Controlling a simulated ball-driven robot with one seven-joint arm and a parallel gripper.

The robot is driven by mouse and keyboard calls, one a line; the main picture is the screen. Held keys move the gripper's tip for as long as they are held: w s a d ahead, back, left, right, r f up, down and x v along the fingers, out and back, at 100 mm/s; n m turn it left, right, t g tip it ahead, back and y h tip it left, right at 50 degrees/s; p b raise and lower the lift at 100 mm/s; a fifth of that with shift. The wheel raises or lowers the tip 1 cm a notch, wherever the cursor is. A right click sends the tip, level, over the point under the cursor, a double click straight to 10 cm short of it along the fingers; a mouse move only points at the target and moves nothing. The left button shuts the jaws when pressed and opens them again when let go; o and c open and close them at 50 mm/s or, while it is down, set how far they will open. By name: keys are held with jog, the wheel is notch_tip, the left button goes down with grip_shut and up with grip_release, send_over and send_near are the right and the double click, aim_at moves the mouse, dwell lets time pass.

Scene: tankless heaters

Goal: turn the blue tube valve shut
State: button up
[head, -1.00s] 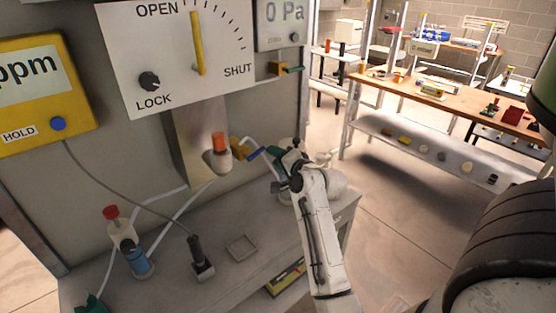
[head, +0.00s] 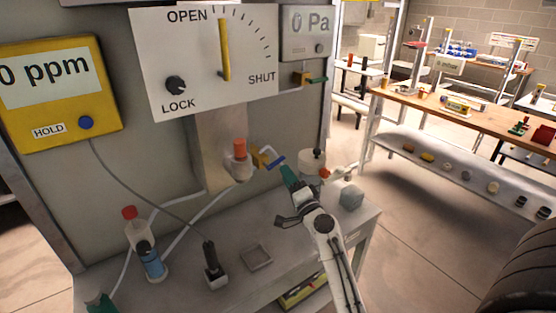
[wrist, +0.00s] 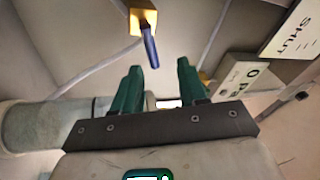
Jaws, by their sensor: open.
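The blue tube valve has a yellow body (head: 262,157) and a blue lever handle (head: 276,162), on a tube right of the orange-capped fitting. In the wrist view its yellow body (wrist: 143,20) is at the top, and the blue handle (wrist: 151,48) points down toward the gap between my fingers. My gripper (head: 288,172) is just below and right of the handle in the head view. In the wrist view my gripper (wrist: 159,66) has its two green fingers apart, with the handle's end between the fingertips in the picture. I cannot tell its depth or any contact.
An OPEN/SHUT/LOCK dial panel (head: 205,60) hangs above. The orange-capped fitting (head: 239,160) is close left. A blue-labelled bottle (head: 152,262) and a black-handled switch (head: 213,268) stand on the bench.

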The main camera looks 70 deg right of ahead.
aim_at(276, 163)
jog(key=w+d+r+m+h+p, duration=0.1)
jog(key=w+d, duration=0.6)
jog(key=shift+d+r+g, duration=0.2)
jog(key=shift+r+g, duration=0.1)
jog(key=shift+g, duration=0.1)
grip_shut()
dwell(0.4)
